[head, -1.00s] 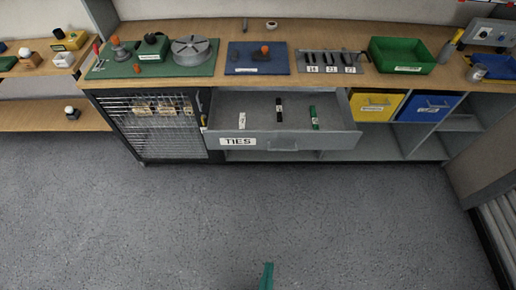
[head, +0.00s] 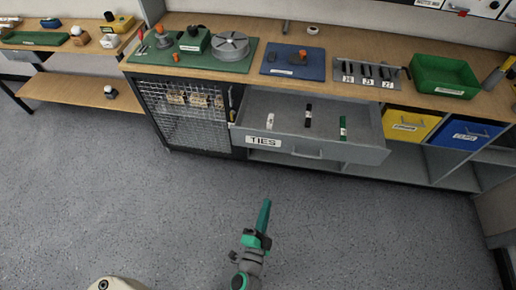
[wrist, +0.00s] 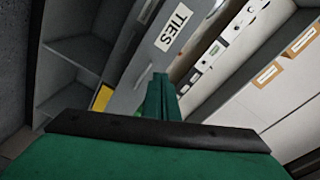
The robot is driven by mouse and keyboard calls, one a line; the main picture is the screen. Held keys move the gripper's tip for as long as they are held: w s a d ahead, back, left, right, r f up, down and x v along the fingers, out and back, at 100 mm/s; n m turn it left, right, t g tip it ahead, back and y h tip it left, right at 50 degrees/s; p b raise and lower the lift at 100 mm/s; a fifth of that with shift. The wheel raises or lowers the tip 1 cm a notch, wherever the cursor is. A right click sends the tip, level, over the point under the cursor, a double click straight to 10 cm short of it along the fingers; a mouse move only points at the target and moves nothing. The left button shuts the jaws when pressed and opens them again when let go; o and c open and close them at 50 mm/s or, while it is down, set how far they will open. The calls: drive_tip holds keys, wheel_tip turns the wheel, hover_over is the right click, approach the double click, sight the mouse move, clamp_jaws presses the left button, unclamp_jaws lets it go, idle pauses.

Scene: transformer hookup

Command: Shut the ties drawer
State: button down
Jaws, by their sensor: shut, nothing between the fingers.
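The grey ties drawer (head: 338,146) is pulled out from under the bench, with a white TIES label (head: 263,141) on the left of its front and a bar handle (head: 308,154) near the middle. A white, a black and a green bundle lie inside it. In the wrist view the drawer front (wrist: 150,62) with its TIES label (wrist: 174,27) shows beyond the fingers, tilted in the picture. My gripper (head: 264,214) is shut and empty over the floor in front of the drawer, apart from it. Its green fingers also show in the wrist view (wrist: 160,92).
A wire-mesh cabinet (head: 188,112) stands left of the drawer. A yellow bin (head: 408,124) and a blue bin (head: 464,134) sit to its right, above open shelves. The bench top (head: 345,55) holds trays and tools. The floor (head: 150,210) in front is clear.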

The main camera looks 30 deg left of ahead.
drive_tip(key=w+a+f+m+y, duration=0.2)
drive_tip(key=w+a+m, duration=0.2)
drive_tip(key=w+a, duration=0.55)
approach(259, 141)
drive_tip(key=x, duration=0.6)
drive_tip(key=shift+w+a+f, duration=0.1)
drive_tip(key=shift+w, duration=0.1)
